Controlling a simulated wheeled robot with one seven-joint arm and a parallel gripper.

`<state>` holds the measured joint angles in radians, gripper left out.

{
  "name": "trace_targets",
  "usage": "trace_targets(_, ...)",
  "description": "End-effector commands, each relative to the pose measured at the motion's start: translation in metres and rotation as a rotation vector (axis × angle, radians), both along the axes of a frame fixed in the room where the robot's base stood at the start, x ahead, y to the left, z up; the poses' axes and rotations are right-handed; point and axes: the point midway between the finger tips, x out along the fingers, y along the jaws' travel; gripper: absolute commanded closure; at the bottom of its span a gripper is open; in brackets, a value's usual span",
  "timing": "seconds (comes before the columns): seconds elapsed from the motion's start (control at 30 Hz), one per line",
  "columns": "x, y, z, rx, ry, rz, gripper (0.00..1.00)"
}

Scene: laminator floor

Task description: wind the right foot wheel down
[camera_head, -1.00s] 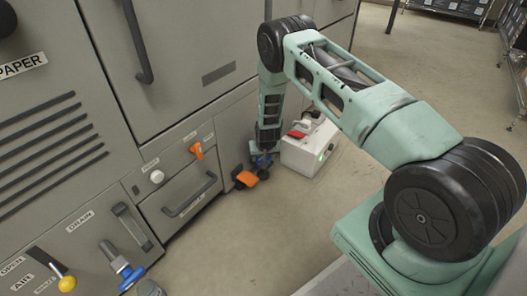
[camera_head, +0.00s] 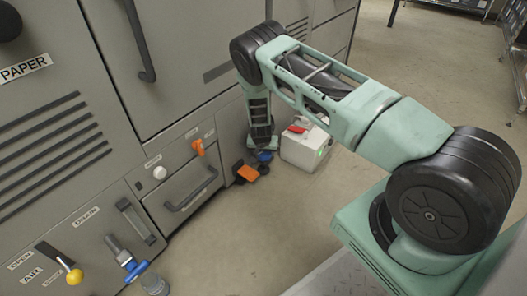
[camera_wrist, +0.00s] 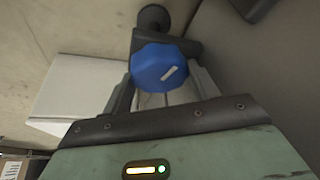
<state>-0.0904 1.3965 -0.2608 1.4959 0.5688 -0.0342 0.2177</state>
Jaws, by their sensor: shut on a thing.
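The blue foot wheel (camera_wrist: 160,67) with a white mark on its face sits between the two dark fingers of my gripper (camera_wrist: 163,76) in the wrist view. The fingers close on its left and right sides. In the head view the wheel (camera_head: 265,157) shows low by the machine's foot, just under my gripper (camera_head: 262,148), and the fingers are mostly hidden there. A dark round foot (camera_wrist: 154,18) shows beyond the wheel in the wrist view.
An orange pedal (camera_head: 247,174) is close left of the wheel. A white box (camera_head: 304,150) with a red part on top stands close to the right. The grey machine front (camera_head: 180,100) rises behind, with a drawer handle (camera_head: 190,192).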

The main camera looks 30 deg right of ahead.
Motion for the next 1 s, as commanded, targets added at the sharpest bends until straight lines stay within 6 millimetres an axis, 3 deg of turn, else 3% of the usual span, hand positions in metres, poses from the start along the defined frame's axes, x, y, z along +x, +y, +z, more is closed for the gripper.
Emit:
trace_targets(0.07, -0.0006, 0.0000, -0.0005, 0.000, 0.002, 0.001, 0.64)
trace_targets(0.1, -0.0006, 0.0000, -0.0005, 0.000, 0.002, 0.001, 0.38)
trace_targets(0.17, -0.0006, 0.0000, -0.0005, 0.000, 0.002, 0.001, 0.21)
trace_targets(0.2, -0.0005, 0.0001, -0.0005, 0.000, 0.001, 0.001, 0.19)
trace_targets(0.67, 0.0014, 0.0012, -0.0013, 0.004, -0.004, 0.062, 0.19)
trace_targets(1.0, 0.0008, -0.0012, -0.0048, 0.004, -0.006, 0.429, 0.19)
